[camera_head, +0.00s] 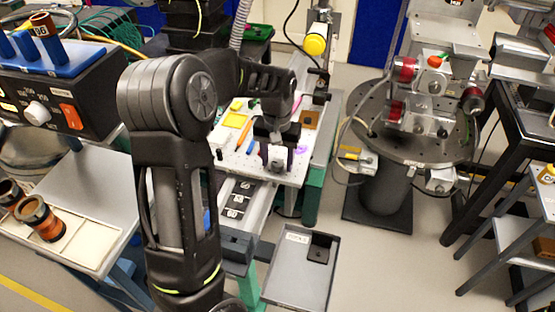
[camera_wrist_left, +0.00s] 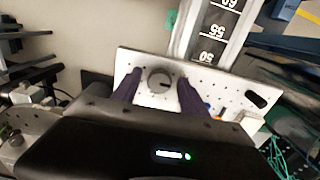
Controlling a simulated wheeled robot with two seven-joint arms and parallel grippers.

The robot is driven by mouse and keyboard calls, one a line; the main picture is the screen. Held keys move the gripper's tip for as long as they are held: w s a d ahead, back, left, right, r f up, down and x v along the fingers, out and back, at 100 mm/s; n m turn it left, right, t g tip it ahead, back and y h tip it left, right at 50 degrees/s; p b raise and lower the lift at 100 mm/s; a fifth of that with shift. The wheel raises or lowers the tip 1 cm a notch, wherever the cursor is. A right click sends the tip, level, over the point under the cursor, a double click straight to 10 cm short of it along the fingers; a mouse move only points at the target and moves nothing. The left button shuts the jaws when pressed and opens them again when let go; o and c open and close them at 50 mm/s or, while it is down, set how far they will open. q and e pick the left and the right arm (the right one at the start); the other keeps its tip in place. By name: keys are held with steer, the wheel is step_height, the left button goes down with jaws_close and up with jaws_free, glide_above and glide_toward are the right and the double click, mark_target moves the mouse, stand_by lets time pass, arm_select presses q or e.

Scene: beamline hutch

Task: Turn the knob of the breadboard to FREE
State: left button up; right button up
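The breadboard (camera_head: 228,163) is a white perforated plate on the bench rail in the middle of the head view. It also shows in the left wrist view (camera_wrist_left: 205,99). Its round dark grey knob (camera_wrist_left: 159,83) shows there, with a small mark toward its right side. I cannot read any FREE label. My left gripper (camera_head: 277,143) reaches down over the breadboard. In the left wrist view its two purple-dark fingers (camera_wrist_left: 159,76) are apart, one on each side of the knob, with gaps visible. In the head view the knob is hidden or too small to tell. My right gripper is not in view.
A yellow pad (camera_head: 236,120) and an orange item (camera_head: 245,131) lie on the breadboard. A numbered rail (camera_head: 236,205) runs below it. A grey tray (camera_head: 300,265) with a black piece stands in front. A round instrument stage (camera_head: 415,145) stands to the right.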

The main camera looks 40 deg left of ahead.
mark_target(278, 164)
arm_select(q)
step_height(278, 164, up, 8)
steer(key=shift+f+b, duration=0.1)
steer(key=shift+b, duration=0.2)
stand_by(0.4)
stand_by(0.4)
